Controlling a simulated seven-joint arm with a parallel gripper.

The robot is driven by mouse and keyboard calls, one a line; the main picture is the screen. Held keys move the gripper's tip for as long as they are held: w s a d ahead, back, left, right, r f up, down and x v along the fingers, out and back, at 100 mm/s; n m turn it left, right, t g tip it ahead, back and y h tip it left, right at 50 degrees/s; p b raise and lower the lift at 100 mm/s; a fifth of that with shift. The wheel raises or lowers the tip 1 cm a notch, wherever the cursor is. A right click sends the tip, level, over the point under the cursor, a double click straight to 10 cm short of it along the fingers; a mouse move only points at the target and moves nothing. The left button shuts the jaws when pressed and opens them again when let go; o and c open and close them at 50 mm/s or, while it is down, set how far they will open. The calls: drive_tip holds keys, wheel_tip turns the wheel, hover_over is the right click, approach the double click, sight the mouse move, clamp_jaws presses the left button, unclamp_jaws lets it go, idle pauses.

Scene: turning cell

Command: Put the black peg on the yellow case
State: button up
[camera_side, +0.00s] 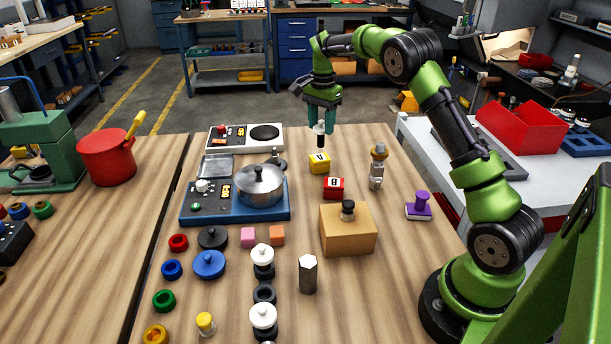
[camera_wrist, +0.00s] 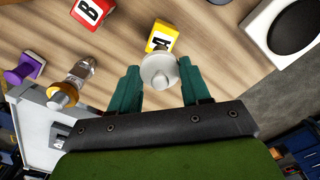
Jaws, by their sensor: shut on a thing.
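My gripper (camera_side: 319,127) points down with its green fingers on either side of a small peg (camera_side: 320,140) with a pale upper part and a black lower part. In the wrist view, the peg shows its round, pale grey top (camera_wrist: 158,73) between the fingers. The yellow case (camera_side: 319,164), a small block marked with a letter, stands on the table just below the held peg. The peg partly covers it in the wrist view (camera_wrist: 163,36). Whether the peg touches it, I cannot tell.
A red lettered block (camera_side: 333,188), a metal figure with a brass top (camera_side: 377,168) and a purple stamp-like piece (camera_side: 419,206) stand nearby. A tan box (camera_side: 347,238) bears a dark knob (camera_side: 347,208). A blue cooker (camera_side: 215,214) with a pot (camera_side: 260,186) is at left; a white hotplate (camera_side: 243,138) is behind.

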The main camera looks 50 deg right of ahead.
sight(321, 127)
drive_tip(key=shift+w+f, duration=0.15)
drive_tip(key=shift+f, duration=1.6)
drive_tip(key=shift+f, duration=0.1)
drive_tip(key=o, duration=1.2)
drive_tip(key=shift+f, duration=0.1)
